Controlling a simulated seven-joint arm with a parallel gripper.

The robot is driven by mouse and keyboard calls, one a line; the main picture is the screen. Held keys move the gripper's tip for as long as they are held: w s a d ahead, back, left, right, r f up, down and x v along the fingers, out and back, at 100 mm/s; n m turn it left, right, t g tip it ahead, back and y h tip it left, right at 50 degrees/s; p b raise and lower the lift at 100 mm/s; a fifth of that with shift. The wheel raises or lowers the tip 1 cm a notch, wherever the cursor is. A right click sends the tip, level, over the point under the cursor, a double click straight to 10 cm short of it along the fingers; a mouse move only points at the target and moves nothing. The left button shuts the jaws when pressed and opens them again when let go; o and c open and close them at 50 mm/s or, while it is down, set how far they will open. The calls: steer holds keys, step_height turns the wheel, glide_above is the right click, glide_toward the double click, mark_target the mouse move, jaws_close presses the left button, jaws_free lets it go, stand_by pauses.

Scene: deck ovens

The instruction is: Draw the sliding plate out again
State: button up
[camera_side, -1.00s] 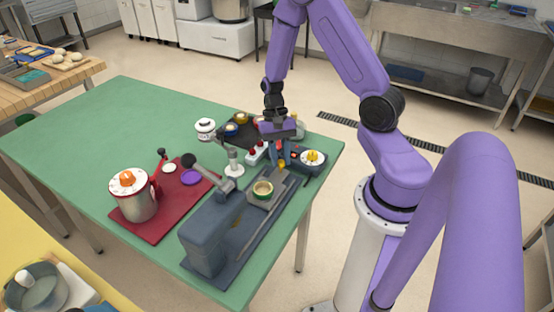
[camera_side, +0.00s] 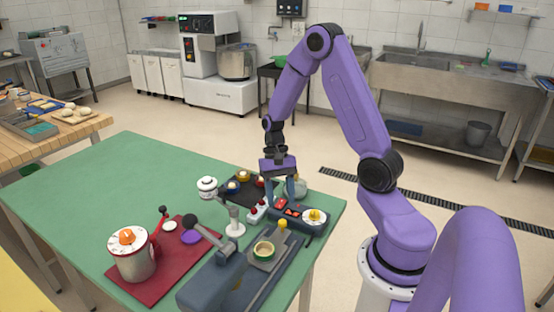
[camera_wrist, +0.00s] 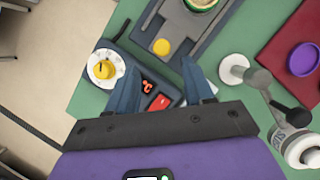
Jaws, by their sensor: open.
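The grey sliding plate (camera_side: 277,242) lies on the long base of the blue-grey press (camera_side: 212,284). A yellow knob (camera_side: 282,224) stands at its far end, and a cup with a green band (camera_side: 263,250) sits on it, clear of the press head. In the wrist view, the plate (camera_wrist: 184,24) and its yellow knob (camera_wrist: 161,46) show at the top. My gripper (camera_side: 289,190) is open and empty, pointing down over the control box (camera_side: 299,214), beyond the knob. In the wrist view its fingertips (camera_wrist: 157,78) are spread either side of the red display, apart from the knob.
The control box carries a white dial with a yellow knob (camera_wrist: 103,68). A lidded pot (camera_side: 132,258) stands on a red mat. The left green tabletop (camera_side: 90,190) is clear.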

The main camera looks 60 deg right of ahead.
steer(key=v, duration=1.1)
steer(key=shift+r, duration=0.25)
steer(key=s+a+r+n+h, duration=0.1)
steer(key=s+a+n+h, duration=0.15)
steer(key=a+n, duration=0.5)
steer(key=s+a+n+t, duration=0.1)
steer(key=s+a+n, duration=0.5)
steer(key=s, duration=0.3)
steer(key=s+a+n+t, duration=0.2)
steer(key=s+a+n, duration=0.4)
steer(key=s+n, duration=0.2)
steer(key=shift+s+a+r, duration=0.2)
steer(key=shift+s+a, duration=0.05)
steer(key=shift+s, duration=0.2)
